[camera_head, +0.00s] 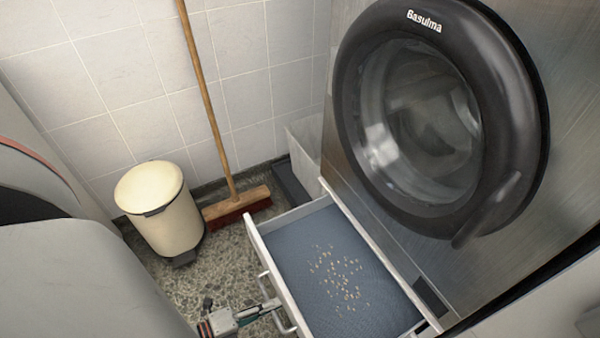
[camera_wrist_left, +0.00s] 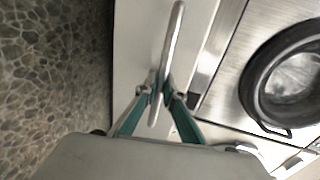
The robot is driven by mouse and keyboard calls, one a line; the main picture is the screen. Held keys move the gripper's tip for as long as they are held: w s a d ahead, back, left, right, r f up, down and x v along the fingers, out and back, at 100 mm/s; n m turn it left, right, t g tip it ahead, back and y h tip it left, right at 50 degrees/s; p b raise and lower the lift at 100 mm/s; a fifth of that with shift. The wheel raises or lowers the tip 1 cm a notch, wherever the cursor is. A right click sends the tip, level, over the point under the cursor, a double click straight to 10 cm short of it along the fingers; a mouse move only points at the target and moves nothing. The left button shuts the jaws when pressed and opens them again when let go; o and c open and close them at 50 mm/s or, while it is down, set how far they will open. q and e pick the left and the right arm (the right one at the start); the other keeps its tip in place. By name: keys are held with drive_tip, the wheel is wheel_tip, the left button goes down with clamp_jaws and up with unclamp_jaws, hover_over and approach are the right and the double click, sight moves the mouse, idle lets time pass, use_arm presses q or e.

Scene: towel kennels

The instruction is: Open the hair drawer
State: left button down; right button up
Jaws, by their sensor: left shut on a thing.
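The hair drawer (camera_head: 256,243) is pulled out below the washing machine in the head view. Its blue-grey mesh floor (camera_head: 300,240) shows, with small pale bits (camera_head: 340,278) scattered on it. A curved metal handle (camera_head: 290,325) is on its front; the handle also shows as a bar in the left wrist view (camera_wrist_left: 175,40). My left gripper (camera_head: 275,304) is at the drawer front, its teal-lined fingers (camera_wrist_left: 159,92) shut on the handle, one on each side of the bar. My right gripper is not in view.
The washing machine (camera_head: 560,110) has a round dark door (camera_head: 355,165), closed above the drawer. A cream pedal bin (camera_head: 170,225) and a broom (camera_head: 212,110) stand at the left by the tiled wall. Pebbled floor (camera_head: 200,285) is clear between bin and drawer.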

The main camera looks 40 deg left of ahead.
use_arm(q)
drive_tip(key=f+b+v, duration=0.1)
drive_tip(key=v, duration=0.5)
drive_tip(key=shift+s+a, duration=0.2)
drive_tip(key=shift+s, duration=0.3)
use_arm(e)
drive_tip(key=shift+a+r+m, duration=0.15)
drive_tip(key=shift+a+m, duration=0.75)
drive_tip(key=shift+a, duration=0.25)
use_arm(q)
drive_tip(key=shift+f, duration=0.1)
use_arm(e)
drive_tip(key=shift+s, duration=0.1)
use_arm(q)
drive_tip(key=c, duration=2.2)
unclamp_jaws()
drive_tip(key=shift+o, duration=0.2)
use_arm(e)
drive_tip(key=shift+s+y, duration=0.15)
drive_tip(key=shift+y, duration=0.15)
use_arm(q)
drive_tip(key=v, duration=1.2)
